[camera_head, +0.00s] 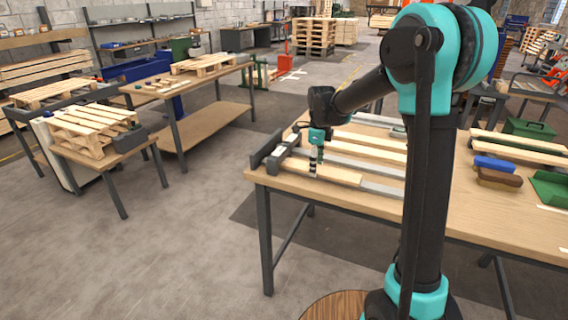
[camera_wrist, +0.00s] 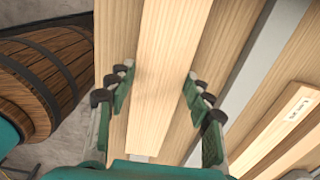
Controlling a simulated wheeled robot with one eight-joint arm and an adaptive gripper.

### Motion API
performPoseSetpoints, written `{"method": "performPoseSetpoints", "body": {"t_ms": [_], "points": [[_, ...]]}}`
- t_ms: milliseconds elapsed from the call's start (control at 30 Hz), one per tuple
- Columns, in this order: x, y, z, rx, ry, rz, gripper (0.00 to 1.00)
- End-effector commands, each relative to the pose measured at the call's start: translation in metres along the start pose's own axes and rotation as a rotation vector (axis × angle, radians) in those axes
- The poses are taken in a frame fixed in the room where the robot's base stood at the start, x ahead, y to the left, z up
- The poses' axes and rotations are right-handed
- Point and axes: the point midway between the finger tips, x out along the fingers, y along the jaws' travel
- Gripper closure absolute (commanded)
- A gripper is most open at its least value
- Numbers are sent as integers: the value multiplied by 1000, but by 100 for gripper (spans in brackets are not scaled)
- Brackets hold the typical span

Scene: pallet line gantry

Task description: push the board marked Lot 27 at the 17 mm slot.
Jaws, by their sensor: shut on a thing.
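My gripper (camera_wrist: 158,80) points down over the workbench with its fingers on both sides of a pale board (camera_wrist: 165,60), shut on it. In the head view my gripper (camera_head: 315,165) is at the left end of the bench, over the pale board (camera_head: 338,174). No marking shows on this board's visible face. Another board (camera_wrist: 270,135), to the right in the wrist view, bears a small white label (camera_wrist: 291,108) whose text I cannot read. Grey strips (camera_wrist: 255,80) run between the boards. I cannot make out which slot is 17 mm.
A dark grey stop (camera_head: 266,147) stands at the bench's (camera_head: 470,215) left end. Blue (camera_head: 493,164) and brown (camera_head: 499,179) blocks and a green tray (camera_head: 552,187) lie to the right. A barrel (camera_wrist: 45,75) stands beside the bench. Floor to the left is open.

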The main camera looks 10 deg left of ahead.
Motion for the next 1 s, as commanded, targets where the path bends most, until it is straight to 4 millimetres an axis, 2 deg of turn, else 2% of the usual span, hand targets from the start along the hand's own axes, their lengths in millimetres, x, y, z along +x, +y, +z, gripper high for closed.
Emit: {"method": "performPoseSetpoints", "body": {"t_ms": [167,1000], "points": [[0,0,-2,0,-1,0,82],[0,0,-41,2,2,0,82]]}}
